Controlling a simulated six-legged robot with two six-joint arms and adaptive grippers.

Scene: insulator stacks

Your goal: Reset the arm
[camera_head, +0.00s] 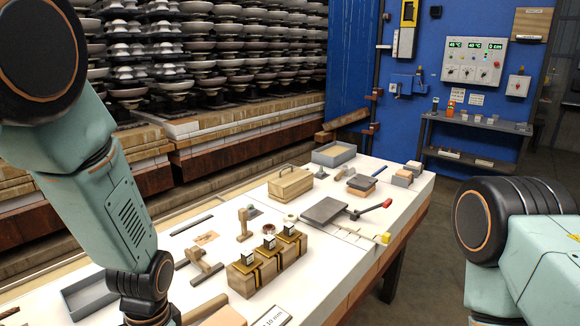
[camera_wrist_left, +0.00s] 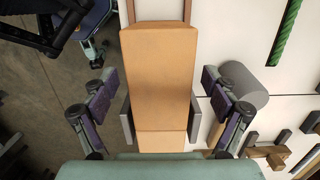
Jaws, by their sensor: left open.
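My left arm (camera_head: 125,215) comes in from the left in the head view and reaches down over the near left part of the white table (camera_head: 345,235). Its gripper is outside that view. In the left wrist view my left gripper (camera_wrist_left: 158,82) is open, with one finger on each side of a tan block (camera_wrist_left: 158,75). Gaps show between the fingers and the block, and nothing is held. Grey side plates (camera_wrist_left: 195,121) flank the block's lower part. My right arm (camera_head: 535,255) shows at the right edge of the head view, but its gripper is out of view.
A grey cylinder (camera_wrist_left: 243,84) lies right of the left gripper. Insulator stacks (camera_head: 205,50) fill the back.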

